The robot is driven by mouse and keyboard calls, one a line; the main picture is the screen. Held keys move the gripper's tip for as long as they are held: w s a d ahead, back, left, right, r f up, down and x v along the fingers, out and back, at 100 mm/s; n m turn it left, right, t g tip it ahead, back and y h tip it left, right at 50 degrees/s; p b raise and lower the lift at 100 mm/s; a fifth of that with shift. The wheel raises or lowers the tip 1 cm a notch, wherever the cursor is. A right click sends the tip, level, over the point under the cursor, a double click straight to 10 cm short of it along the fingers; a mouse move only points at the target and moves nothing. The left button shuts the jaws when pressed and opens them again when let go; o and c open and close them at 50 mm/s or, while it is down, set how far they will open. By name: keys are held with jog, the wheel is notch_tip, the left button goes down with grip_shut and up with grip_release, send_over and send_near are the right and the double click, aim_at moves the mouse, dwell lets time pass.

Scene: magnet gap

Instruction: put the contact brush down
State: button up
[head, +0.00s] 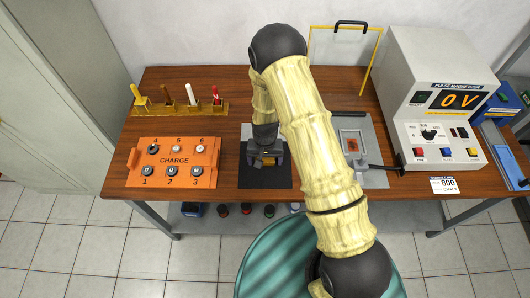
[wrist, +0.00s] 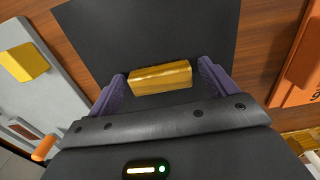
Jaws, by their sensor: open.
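A golden-yellow block (wrist: 161,78), which appears to be the contact brush, lies between my fingers over the black mat (wrist: 85,25) in the wrist view. My gripper (wrist: 162,70) is open, with one purple finger at each end of the block and a narrow gap on both sides. I cannot tell for sure whether the block rests fully on the mat. In the head view my gripper (head: 266,160) is low over the black mat (head: 264,182), and my arm hides much around it.
An orange CHARGE box (head: 172,163) stands left of the mat, with a yellow tool rack (head: 178,108) behind it. Right are a grey plate (head: 374,178) and the pulse magnetiser (head: 436,90). Another yellow block (wrist: 25,62) sits on the plate's side in the wrist view.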

aim_at(266, 160)
notch_tip(266, 160, up, 12)
jog(key=b, duration=0.2)
jog(key=shift+b, duration=0.4)
dwell(0.5)
jog(key=s+d+r+t, duration=0.2)
jog(key=s+d+r, duration=1)
jog(key=d+r, duration=0.1)
jog(key=shift+s+d+r+t, duration=0.2)
jog(key=shift+d+r+t, duration=0.1)
jog(key=shift+r, duration=0.6)
jog(key=shift+o, duration=0.4)
jog(key=shift+w, duration=0.1)
